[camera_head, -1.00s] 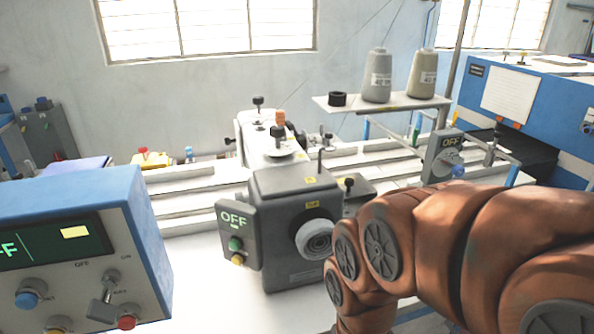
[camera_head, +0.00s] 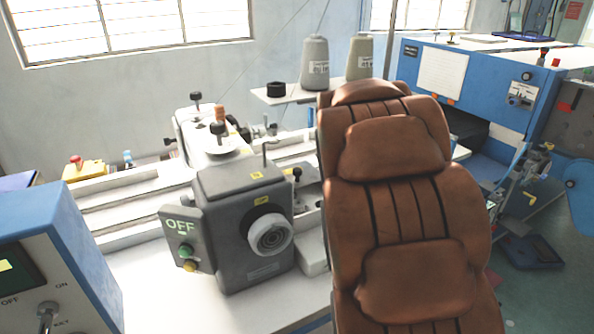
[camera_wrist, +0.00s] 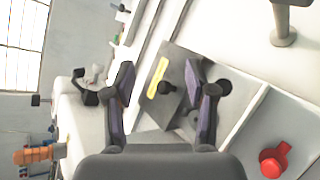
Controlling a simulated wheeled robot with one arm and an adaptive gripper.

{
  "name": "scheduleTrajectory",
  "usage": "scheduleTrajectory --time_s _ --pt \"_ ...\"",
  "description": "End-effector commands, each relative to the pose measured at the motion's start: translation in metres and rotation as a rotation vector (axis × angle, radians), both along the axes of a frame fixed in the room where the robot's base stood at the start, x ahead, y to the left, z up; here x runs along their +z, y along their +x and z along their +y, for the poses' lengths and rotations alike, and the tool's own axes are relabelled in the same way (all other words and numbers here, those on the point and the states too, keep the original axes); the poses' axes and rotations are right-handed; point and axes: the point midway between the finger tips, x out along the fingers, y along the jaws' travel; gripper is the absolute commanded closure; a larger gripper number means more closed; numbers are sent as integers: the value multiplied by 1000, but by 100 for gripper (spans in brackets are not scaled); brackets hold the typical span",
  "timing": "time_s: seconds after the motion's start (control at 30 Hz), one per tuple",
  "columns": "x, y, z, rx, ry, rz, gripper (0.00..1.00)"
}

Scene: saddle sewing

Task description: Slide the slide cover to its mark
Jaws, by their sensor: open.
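The knob and label appear between the fingers; I see no contact, and the height gap is hard to tell. The gripper is hidden in the head view. I cannot make out a mark for certain.
The grey machine head (camera_head: 245,222) with an OFF panel stands left of my arm. A blue control box (camera_head: 60,245) is at the front left. Thread cones (camera_head: 315,65) stand on a shelf behind. A red knob (camera_wrist: 272,161) is at the wrist view's lower right.

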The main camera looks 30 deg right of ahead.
Motion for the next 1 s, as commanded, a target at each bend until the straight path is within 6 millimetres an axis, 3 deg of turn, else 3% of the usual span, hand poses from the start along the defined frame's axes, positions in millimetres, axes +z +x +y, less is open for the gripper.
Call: scheduleTrajectory --time_s 0.03,0.23,0.37,0.5,0.77,1.0 --pt "-4 11 -11 86 -79 20 44" --pt "-18 45 -18 488 -403 72 44" --pt "-39 51 -13 742 -582 79 44" --pt "-62 44 -2 965 -718 53 44" --pt "-82 31 13 1156 -830 -2 44" --pt "-86 46 20 1167 -839 -9 44"
